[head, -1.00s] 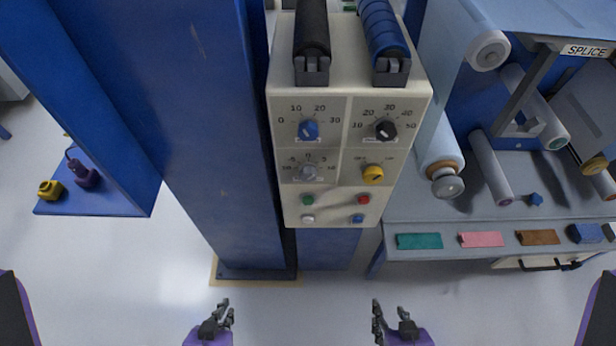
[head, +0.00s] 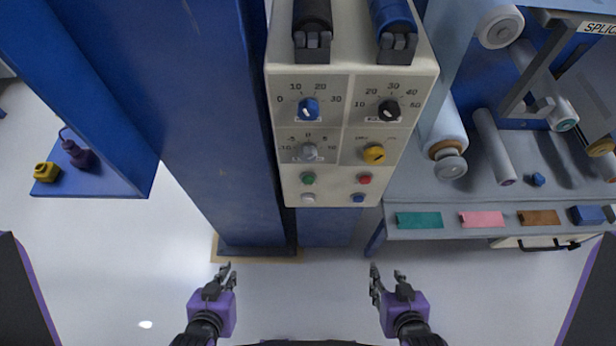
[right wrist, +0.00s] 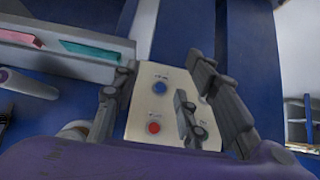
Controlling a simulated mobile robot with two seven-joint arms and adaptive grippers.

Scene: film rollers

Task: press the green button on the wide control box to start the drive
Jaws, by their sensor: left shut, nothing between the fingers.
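The cream control box (head: 335,192) is mounted in front of the blue column in the head view. Its green button (head: 308,178) is at the lower left of the panel, above a white button (head: 308,198). A red button (head: 364,179) and a blue button (head: 358,198) sit to the right. My left gripper (head: 227,276) is shut and empty, below and left of the box. My right gripper (head: 386,279) is open and empty, below and right of it. In the right wrist view the box (right wrist: 140,108) shows between my fingers, with the green button hidden behind a finger.
A grey splice bench (head: 440,232) with coloured blocks stands right. A blue shelf (head: 112,183) with yellow and purple items is left. Floor below the box is clear.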

